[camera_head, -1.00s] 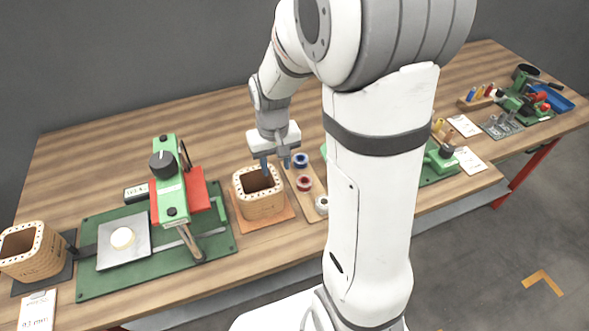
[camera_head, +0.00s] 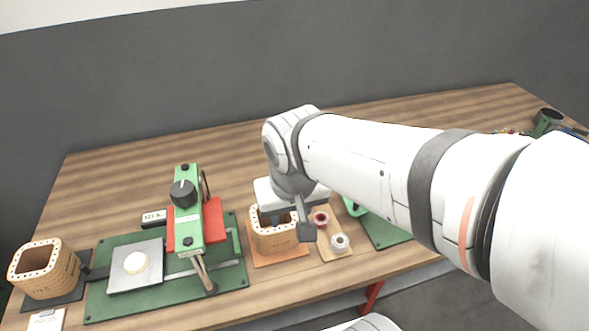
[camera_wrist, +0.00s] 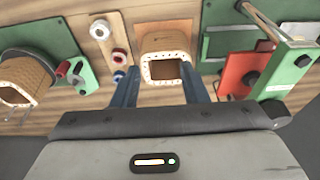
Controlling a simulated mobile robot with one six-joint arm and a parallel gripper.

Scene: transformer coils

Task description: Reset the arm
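My arm reaches in from the right in the head view. My gripper (camera_head: 290,225) hangs over the table beside and partly in front of the wooden coil former (camera_head: 272,238) on its orange mat. In the wrist view, my gripper (camera_wrist: 160,88) shows two blue fingers spread apart with nothing held between them. The same coil former (camera_wrist: 166,60) appears beyond the fingers, with its open top facing the camera. How high the fingers are above it is hard to tell.
A green press with a dark knob (camera_head: 187,210) stands on a green board (camera_head: 95,300) at left. Another coil former (camera_head: 42,270) is at far left. Spools (camera_head: 340,242) stand on a wooden strip right of the middle former.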

